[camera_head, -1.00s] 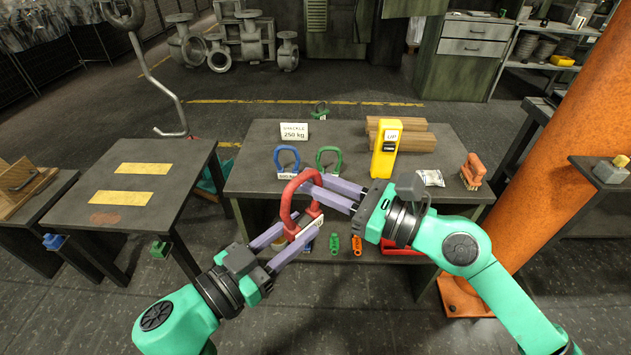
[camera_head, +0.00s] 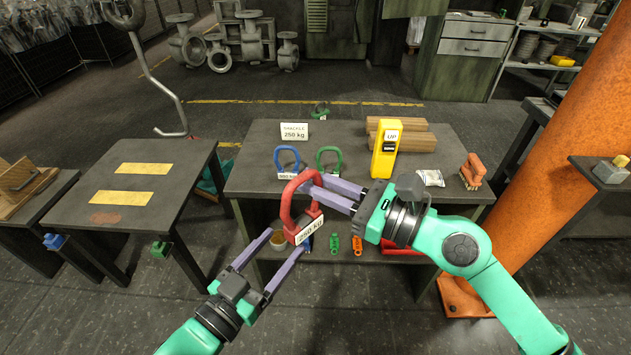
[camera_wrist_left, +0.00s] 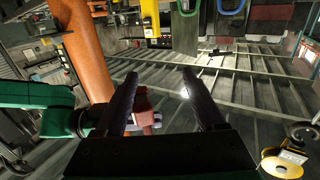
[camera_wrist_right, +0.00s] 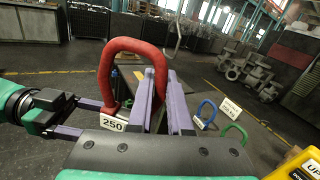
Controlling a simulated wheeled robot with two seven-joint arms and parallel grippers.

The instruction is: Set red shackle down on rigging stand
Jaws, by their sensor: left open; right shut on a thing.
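The red shackle (camera_head: 289,206) is a thick red loop with a white "250 kg" tag, held upright above the middle table's front edge. My right gripper (camera_head: 318,190) is shut on it, coming from the right. In the right wrist view the red loop (camera_wrist_right: 106,72) stands at the fingers (camera_wrist_right: 160,90). My left gripper (camera_head: 284,242) is open, just below and left of the shackle. In the left wrist view, part of the red shackle (camera_wrist_left: 145,110) shows between the spread fingers. Which piece is the rigging stand is unmarked; a dark table with yellow plates (camera_head: 183,178) stands at left.
An orange column (camera_head: 560,150) rises at right.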

